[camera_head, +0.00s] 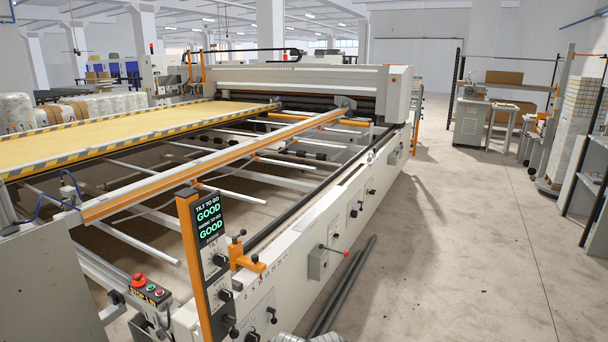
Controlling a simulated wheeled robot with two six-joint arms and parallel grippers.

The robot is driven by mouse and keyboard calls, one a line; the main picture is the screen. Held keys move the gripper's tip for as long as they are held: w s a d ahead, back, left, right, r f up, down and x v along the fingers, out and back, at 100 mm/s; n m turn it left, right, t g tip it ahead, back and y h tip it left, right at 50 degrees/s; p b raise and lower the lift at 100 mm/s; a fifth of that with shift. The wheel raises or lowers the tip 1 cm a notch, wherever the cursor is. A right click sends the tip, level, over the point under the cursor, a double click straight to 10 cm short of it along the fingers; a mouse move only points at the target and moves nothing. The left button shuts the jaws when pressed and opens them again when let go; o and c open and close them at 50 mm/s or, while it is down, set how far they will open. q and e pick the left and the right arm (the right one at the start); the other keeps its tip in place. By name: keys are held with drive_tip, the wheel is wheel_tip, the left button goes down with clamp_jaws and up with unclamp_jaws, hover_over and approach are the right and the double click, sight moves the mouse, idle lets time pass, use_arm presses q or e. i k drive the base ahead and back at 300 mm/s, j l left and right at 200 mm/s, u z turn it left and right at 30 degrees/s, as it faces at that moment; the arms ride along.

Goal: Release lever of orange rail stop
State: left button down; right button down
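The orange rail stop (250,262) sits on the near end of the white machine rail (300,222), right of the orange post. A dark lever with a black knob (237,241) stands up from it, and a smaller black knob shows beside it. I cannot tell whether the lever is locked or released. Neither of my grippers is in view.
An orange post (193,262) carries a display (210,220) with "GOOD" twice in green, close left of the stop. A grey box with a red-knobbed lever (333,250) is on the rail's side. A control box with a red button (138,280) stands lower left. Open floor (460,250) lies right.

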sight(242, 232)
drive_tip(key=k+j+u, duration=0.3)
drive_tip(key=k+j, duration=0.2)
drive_tip(key=j, duration=0.2)
drive_tip(key=k+j+u, duration=0.15)
drive_tip(key=j, duration=0.25)
drive_tip(key=k+j+u, duration=0.15)
drive_tip(key=k+j, duration=0.15)
drive_tip(key=j, duration=0.15)
drive_tip(key=i+l, duration=0.1)
drive_tip(key=l, duration=0.3)
drive_tip(key=i+l, duration=0.1)
drive_tip(key=l, duration=0.3)
drive_tip(key=i+l, duration=0.1)
drive_tip(key=l, duration=0.35)
drive_tip(key=i+l, duration=0.1)
drive_tip(key=l, duration=0.3)
drive_tip(key=i+l, duration=0.1)
drive_tip(key=l, duration=0.3)
drive_tip(key=i+l+u, duration=0.15)
drive_tip(key=i+u, duration=0.2)
drive_tip(key=i+l+u, duration=0.4)
drive_tip(key=i, duration=0.15)
drive_tip(key=j, duration=0.1)
